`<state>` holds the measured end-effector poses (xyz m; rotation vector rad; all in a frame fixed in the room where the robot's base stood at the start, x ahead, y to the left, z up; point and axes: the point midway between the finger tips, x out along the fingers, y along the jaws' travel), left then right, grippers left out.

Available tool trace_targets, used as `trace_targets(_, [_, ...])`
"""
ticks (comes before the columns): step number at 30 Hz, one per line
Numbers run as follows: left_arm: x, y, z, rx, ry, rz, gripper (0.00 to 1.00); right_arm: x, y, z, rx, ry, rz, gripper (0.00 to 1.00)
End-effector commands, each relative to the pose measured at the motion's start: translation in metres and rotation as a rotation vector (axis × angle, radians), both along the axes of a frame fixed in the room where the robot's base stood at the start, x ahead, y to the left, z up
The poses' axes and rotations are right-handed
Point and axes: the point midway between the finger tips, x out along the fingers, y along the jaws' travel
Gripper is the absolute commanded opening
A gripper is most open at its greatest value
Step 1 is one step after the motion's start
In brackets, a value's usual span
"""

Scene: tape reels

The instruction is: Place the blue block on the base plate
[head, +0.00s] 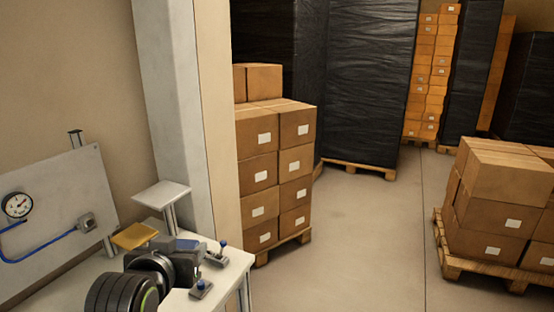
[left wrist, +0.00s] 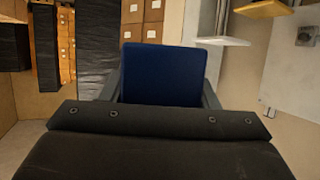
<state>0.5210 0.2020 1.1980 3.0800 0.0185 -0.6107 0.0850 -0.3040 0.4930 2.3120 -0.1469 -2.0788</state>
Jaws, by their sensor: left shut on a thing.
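My left gripper (head: 190,250) is over the right part of the white worktable in the head view. It is shut on the blue block (left wrist: 163,73), which fills the space between its grey fingers in the left wrist view. I cannot tell which surface is the base plate; a yellow plate (head: 135,236) and a raised white plate (head: 160,194) stand by the table, and a white plate (left wrist: 217,40) also shows in the left wrist view. My right gripper is not in view.
Two toggle clamps with blue knobs, one (head: 217,256) behind the other (head: 201,289), sit at the table's right edge (head: 238,266). A panel (head: 60,195) with a gauge (head: 17,205) stands at the left. Boxes on pallets (head: 278,250) stand beyond a pillar; the floor between is clear.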

Motion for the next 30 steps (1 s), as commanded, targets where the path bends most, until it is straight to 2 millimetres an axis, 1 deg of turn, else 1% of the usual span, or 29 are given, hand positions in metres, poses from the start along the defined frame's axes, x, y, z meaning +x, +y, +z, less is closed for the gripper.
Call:
trace_targets(7, [-0.001, -0.002, 0.001, -0.001, 0.001, -0.01, 0.27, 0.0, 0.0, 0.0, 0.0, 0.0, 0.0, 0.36])
trace_targets(11, [0.004, 0.004, -0.007, -0.003, 0.005, 0.038, 0.27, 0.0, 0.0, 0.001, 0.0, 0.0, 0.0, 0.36])
trace_targets(14, [0.013, 0.015, -0.02, -0.002, 0.009, 0.126, 0.27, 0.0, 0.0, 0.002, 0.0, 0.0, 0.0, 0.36])
trace_targets(18, [0.025, 0.039, -0.048, 0.001, 0.012, 0.312, 0.27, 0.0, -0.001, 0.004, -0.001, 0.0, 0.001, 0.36])
trace_targets(22, [0.034, 0.063, -0.074, 0.004, 0.009, 0.502, 0.27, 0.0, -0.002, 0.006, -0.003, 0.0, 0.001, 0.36])
trace_targets(26, [0.037, 0.088, -0.101, 0.009, 0.007, 0.697, 0.27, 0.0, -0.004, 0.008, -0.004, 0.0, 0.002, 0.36])
trace_targets(30, [0.035, 0.113, -0.126, 0.01, 0.004, 0.889, 0.27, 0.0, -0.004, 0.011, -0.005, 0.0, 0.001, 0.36])
